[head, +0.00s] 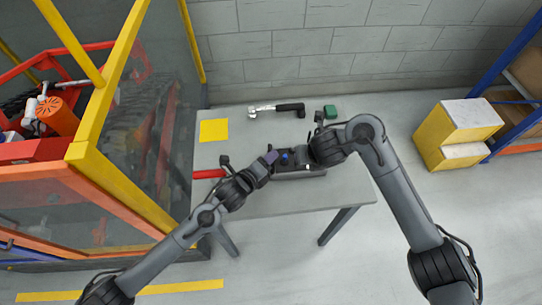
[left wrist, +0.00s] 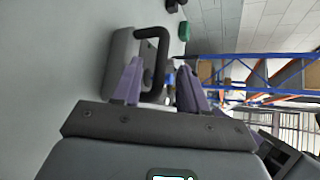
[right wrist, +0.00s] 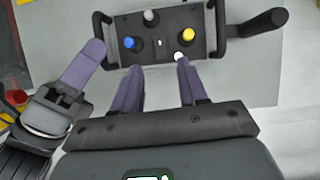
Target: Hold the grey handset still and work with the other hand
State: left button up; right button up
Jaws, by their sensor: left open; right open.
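The grey handset (head: 312,175) lies on the table, partly hidden by my arms in the head view. In the right wrist view its dark face (right wrist: 160,42) carries blue, yellow, grey and white controls, with a black handle at each end. My left gripper (left wrist: 160,88) is open, its purple fingers on either side of the near black handle (left wrist: 165,48); I cannot tell whether they touch it. My right gripper (right wrist: 160,68) is open and empty, its fingertips close to the face's near edge, beside the white button (right wrist: 178,56).
A silver and black tool (head: 277,109) and a green block (head: 330,112) lie at the table's back. A yellow square (head: 214,130) and a red bar (head: 208,174) are at the left. A yellow-framed enclosure (head: 108,177) borders the table. The table's right part is mostly clear.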

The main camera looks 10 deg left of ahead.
pick_arm(q)
jog(key=shift+x, duration=1.35)
jog(key=shift+c, duration=0.2)
grip_shut()
pick_arm(e)
jog(key=shift+c, duration=0.3)
